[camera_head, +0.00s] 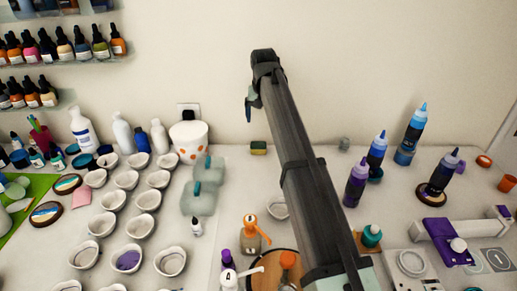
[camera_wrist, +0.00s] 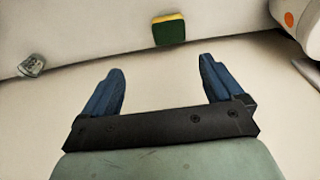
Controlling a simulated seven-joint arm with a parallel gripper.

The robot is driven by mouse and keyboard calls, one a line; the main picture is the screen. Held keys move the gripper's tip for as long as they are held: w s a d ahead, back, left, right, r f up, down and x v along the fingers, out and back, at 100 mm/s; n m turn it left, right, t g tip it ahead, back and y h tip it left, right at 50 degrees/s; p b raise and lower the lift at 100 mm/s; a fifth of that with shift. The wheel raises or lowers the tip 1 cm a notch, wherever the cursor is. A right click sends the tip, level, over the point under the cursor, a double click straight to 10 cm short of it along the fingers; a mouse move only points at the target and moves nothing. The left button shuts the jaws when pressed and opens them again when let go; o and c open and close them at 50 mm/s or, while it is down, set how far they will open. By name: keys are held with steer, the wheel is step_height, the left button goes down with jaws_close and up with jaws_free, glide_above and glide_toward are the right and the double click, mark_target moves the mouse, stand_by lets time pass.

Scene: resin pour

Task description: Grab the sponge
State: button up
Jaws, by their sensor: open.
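The sponge (camera_head: 258,148) is small, green and yellow, and sits at the back of the table against the wall. In the wrist view the sponge (camera_wrist: 169,30) shows its dark green face and a yellow edge, at the top middle. My gripper (camera_wrist: 160,85) is open and empty, with its two blue fingers wide apart. The sponge lies beyond the fingertips, roughly in line with the gap between them and apart from both. In the head view my gripper (camera_head: 249,103) is raised near the wall, above and slightly left of the sponge, partly hidden by my arm.
A white pot with orange dots (camera_head: 188,140) stands left of the sponge, also at the wrist view's right edge (camera_wrist: 290,19). A small grey object (camera_head: 344,144) lies to the right. Many white cups and bottles fill the left. The table around the sponge is clear.

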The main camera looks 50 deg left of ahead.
steer(key=s, duration=0.1)
glide_above(258, 145)
steer(key=d, duration=0.1)
step_height(258, 145, down, 8)
steer(key=shift+s+d+f, duration=0.1)
steer(key=shift+f, duration=0.15)
steer(key=shift+w+a+f, duration=0.1)
steer(key=shift+a+f, duration=0.1)
steer(key=shift+f, duration=0.7)
steer(key=shift+w+a+f, duration=0.1)
steer(key=shift+a+f, duration=0.15)
steer(key=shift+f, duration=0.6)
steer(key=shift+w+a+f, duration=0.1)
steer(key=shift+a+f, duration=0.1)
steer(key=shift+f, duration=0.7)
steer(key=c, duration=1.1)
